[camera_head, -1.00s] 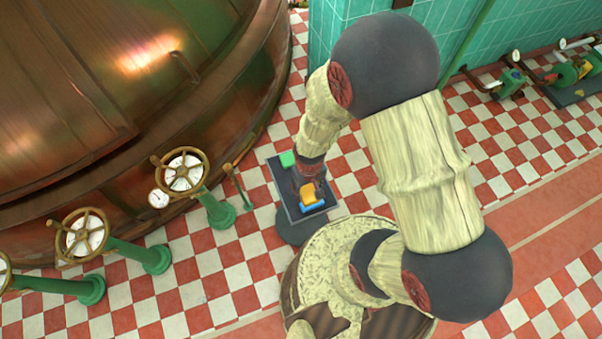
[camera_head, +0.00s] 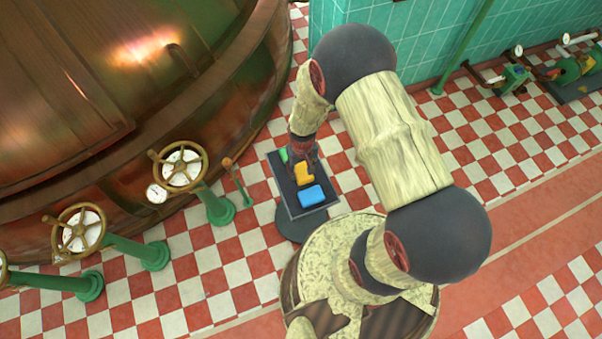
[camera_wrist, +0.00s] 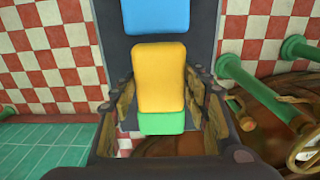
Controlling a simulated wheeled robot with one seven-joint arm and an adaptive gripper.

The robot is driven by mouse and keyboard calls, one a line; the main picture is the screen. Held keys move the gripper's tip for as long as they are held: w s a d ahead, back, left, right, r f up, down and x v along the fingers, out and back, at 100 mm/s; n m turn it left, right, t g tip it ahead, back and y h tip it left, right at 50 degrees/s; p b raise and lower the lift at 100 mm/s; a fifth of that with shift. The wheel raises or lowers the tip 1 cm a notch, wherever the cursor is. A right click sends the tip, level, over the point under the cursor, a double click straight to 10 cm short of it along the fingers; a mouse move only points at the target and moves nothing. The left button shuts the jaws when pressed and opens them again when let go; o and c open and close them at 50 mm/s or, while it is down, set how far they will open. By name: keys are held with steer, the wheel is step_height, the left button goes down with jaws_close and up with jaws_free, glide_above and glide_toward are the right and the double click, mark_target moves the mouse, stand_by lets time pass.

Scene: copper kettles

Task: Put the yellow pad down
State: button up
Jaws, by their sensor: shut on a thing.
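My gripper (camera_head: 303,163) is shut on the yellow pad (camera_head: 302,174), which is above the dark stand (camera_head: 287,191). In the wrist view the yellow pad (camera_wrist: 160,75) sits between the two fingers and overlaps part of the green pad (camera_wrist: 162,124). The blue pad (camera_head: 312,196) lies at the near end of the stand, and the green pad (camera_head: 283,155) is at the far end, partly hidden by my gripper. I cannot tell whether the yellow pad touches the stand.
A big copper kettle (camera_head: 110,90) fills the left. Green valve posts with handwheels (camera_head: 180,166) stand left of the stand. A green tiled wall (camera_head: 420,45) rises behind.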

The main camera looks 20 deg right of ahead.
mark_target(301, 171)
steer(key=shift+w+d+f, duration=0.1)
steer(key=shift+w+f, duration=0.5)
steer(key=shift+f, duration=0.2)
steer(key=shift+w+f+b, duration=0.15)
steer(key=shift+f+b, duration=0.8)
steer(key=shift+f, duration=0.6)
steer(key=shift+f, duration=0.1)
steer(key=shift+f, duration=0.1)
steer(key=o, duration=1)
steer(key=shift+o, duration=0.5)
steer(key=shift+r, duration=0.2)
